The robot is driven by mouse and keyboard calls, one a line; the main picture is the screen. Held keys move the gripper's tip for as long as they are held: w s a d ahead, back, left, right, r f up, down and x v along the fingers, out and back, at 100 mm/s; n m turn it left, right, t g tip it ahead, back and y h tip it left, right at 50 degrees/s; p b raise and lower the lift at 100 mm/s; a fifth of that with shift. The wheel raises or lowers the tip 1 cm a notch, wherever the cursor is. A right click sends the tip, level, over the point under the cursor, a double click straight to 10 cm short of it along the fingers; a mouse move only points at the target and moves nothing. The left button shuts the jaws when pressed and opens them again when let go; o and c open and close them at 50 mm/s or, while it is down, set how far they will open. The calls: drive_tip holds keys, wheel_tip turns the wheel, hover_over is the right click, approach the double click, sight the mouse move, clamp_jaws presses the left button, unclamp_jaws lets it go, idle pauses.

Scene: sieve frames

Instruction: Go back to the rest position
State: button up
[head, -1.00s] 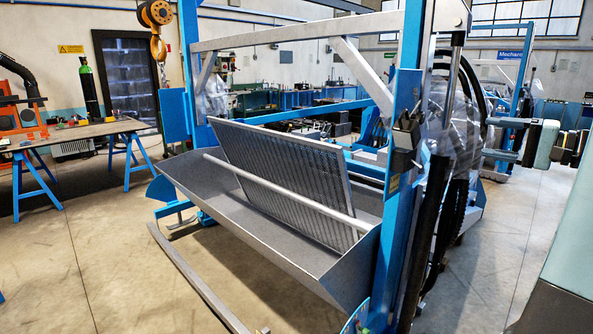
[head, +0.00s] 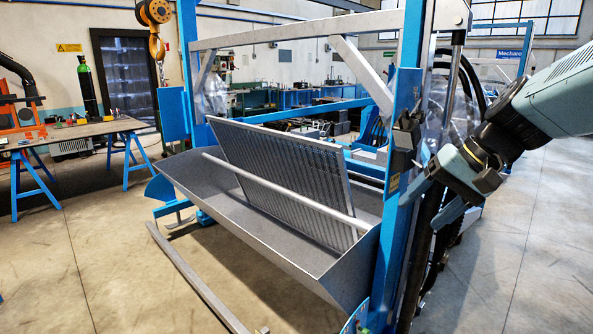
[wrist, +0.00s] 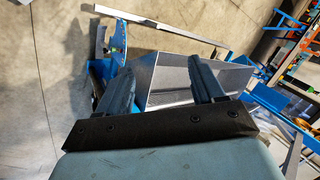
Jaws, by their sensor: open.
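My gripper (head: 432,196) is on the right of the head view, angled down to the left. It overlaps the right blue post (head: 397,170) in the picture; whether it touches cannot be told. In the wrist view my gripper (wrist: 162,78) has its two fingers spread apart with nothing held between them. The sieve frame (head: 275,180), a grey slatted panel, stands tilted inside the grey metal trough (head: 235,243). The trough (wrist: 165,78) also shows beyond the fingers in the wrist view.
A round bar (head: 270,190) crosses the trough in front of the panel. Black hoses (head: 470,85) run beside the right post. A long metal bar (head: 195,280) lies in front of the trough. A workbench (head: 75,133) stands at left. Floor at lower right is clear.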

drive_tip(key=shift+s+d+f+n+t+h, duration=0.15)
drive_tip(key=shift+s+n+t+h, duration=0.3)
drive_tip(key=shift+s+h, duration=0.5)
drive_tip(key=shift+s+a+f+n+t+h, duration=0.1)
drive_tip(key=shift+s+f+n+t+h, duration=0.3)
drive_tip(key=shift+s+h, duration=0.55)
drive_tip(key=shift+s+d+f+n+t+h, duration=0.1)
drive_tip(key=shift+s+n+t+h, duration=0.35)
drive_tip(key=shift+s+h, duration=0.5)
